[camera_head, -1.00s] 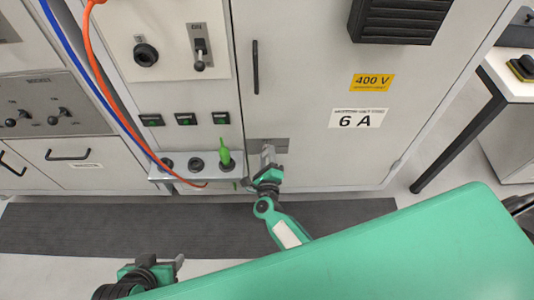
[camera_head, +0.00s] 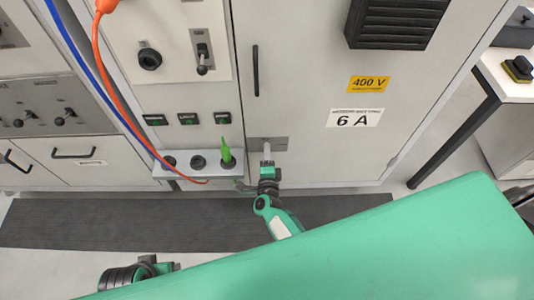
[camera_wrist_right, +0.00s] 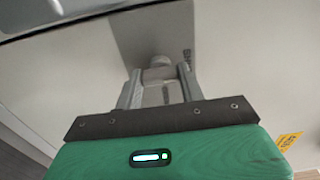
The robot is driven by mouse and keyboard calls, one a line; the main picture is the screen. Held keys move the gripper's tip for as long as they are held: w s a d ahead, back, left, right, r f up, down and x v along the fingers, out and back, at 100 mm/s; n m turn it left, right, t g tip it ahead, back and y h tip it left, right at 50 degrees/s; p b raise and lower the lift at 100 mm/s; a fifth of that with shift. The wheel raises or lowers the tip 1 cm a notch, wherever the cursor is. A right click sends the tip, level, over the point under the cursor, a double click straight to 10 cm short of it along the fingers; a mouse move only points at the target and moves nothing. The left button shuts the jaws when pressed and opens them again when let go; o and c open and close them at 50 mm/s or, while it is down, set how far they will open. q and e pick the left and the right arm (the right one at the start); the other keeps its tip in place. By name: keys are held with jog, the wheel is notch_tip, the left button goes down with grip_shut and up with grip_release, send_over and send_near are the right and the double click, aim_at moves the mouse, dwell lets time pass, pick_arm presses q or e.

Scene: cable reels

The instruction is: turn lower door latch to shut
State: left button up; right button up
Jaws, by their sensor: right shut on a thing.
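The lower door latch sits on a grey plate (camera_head: 280,143) low on the cabinet door marked 6 A. In the right wrist view its grey handle (camera_wrist_right: 160,92) stands between the two fingers of my right gripper (camera_wrist_right: 160,95). My right gripper (camera_head: 268,160) is shut on the latch handle, and the fingers hide part of it in the head view. My left gripper (camera_head: 160,266) is at the bottom left over the floor, away from the cabinet. Its fingers are too small and partly turned to tell their opening.
A shelf with sockets (camera_head: 198,162) and a green plug (camera_head: 225,150) is just left of the latch. Orange (camera_head: 120,100) and blue (camera_head: 85,68) cables hang there. A dark mat (camera_head: 130,222) lies on the floor. A white table (camera_head: 505,85) stands at right.

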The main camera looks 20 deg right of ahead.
dwell(0.4)
jog(key=o, duration=1)
jog(key=shift+c, duration=0.2)
jog(key=shift+s, duration=0.1)
pick_arm(q)
jog(key=shift+w+f, duration=0.2)
jog(key=shift+f, duration=0.25)
pick_arm(e)
jog(key=v, duration=1.3)
jog(key=shift+s+a, duration=0.15)
jog(key=shift+s, duration=0.2)
pick_arm(q)
jog(key=shift+s+d, duration=0.1)
jog(key=shift+s, duration=0.1)
